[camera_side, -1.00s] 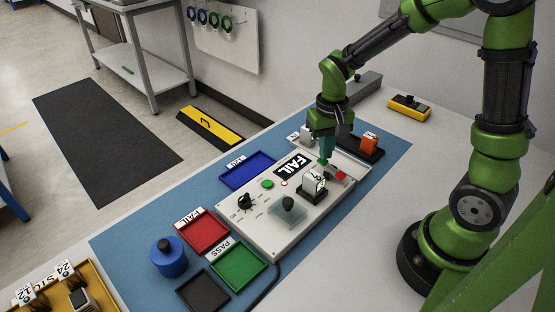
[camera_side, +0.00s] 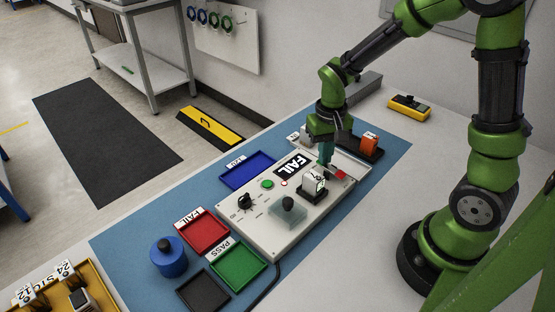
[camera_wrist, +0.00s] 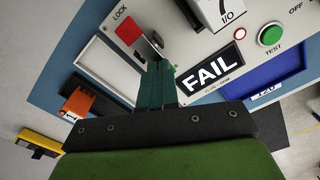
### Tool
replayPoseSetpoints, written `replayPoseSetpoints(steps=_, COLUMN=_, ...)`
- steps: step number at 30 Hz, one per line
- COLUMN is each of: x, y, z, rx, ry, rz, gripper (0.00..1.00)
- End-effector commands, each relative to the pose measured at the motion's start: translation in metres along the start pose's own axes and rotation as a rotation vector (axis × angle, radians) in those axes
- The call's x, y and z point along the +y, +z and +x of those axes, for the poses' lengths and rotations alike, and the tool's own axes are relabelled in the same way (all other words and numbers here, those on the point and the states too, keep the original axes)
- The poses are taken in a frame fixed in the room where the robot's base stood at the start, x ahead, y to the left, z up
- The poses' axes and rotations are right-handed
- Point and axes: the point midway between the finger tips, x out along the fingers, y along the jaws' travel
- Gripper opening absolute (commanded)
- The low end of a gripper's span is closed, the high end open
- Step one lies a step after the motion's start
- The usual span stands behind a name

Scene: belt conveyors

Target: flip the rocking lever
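The white test panel (camera_side: 262,232) lies on the blue mat. Near its far right end, a red piece (camera_wrist: 128,30) sits beside the word LOCK, with a grey metal lever (camera_wrist: 150,46) next to it. The red piece also shows in the side view (camera_side: 341,174). A white unit marked I/O (camera_wrist: 222,14) stands upright in a dark socket on the panel, also seen from the side (camera_side: 313,182). My gripper (camera_wrist: 157,66) points down with its teal fingers together beside the metal lever. I cannot tell whether they touch it. Nothing shows held between them.
A FAIL display (camera_wrist: 211,69) and a green TEST button (camera_wrist: 271,34) are close to my gripper. An orange block (camera_side: 369,143) stands in a dark tray behind it. Blue (camera_side: 238,178), red (camera_side: 190,234) and green (camera_side: 226,273) trays lie around the panel's left side.

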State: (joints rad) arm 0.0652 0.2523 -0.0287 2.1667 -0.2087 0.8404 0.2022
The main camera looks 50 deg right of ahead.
Motion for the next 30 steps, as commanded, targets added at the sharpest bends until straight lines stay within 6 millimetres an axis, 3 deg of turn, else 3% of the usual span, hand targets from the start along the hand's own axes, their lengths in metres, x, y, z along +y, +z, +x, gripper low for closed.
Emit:
replayPoseSetpoints(steps=14, x=0.000, y=0.001, z=0.005, rx=-0.001, ry=0.000, rz=0.000, gripper=0.00)
replayPoseSetpoints(steps=30, x=0.000, y=0.000, z=-0.036, rx=0.002, ry=0.000, rz=0.000, gripper=0.00)
